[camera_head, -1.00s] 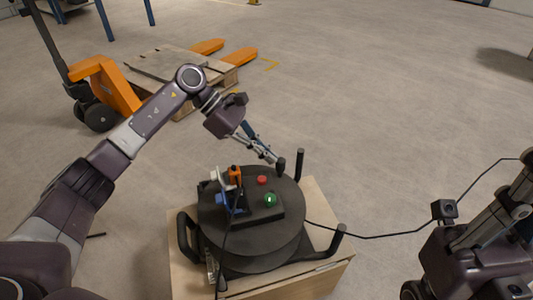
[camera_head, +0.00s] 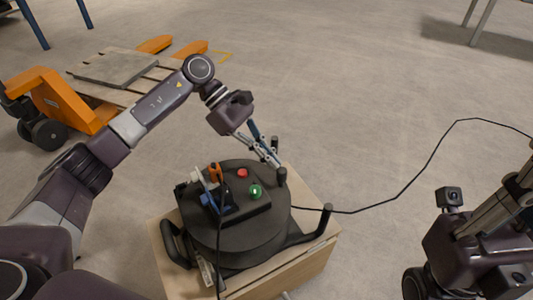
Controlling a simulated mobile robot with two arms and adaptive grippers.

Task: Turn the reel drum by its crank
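The reel drum (camera_head: 222,240) is a dark round drum on a wooden box at the lower middle. A short black crank knob (camera_head: 281,174) stands at the far right of its top. My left gripper (camera_head: 276,163) reaches down from the upper left, with its fingertips at the knob. The finger gap is too small to tell whether they are closed on it. My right gripper (camera_head: 482,255) is only partly seen at the lower right. Its fingertips cannot be made out.
A dark box with a red button (camera_head: 242,173) and a lit green button (camera_head: 255,192) sits on the drum. A black cable (camera_head: 400,190) runs off to the right. An upright post (camera_head: 325,212) stands right of the drum. An orange pallet truck (camera_head: 62,105) stands behind left.

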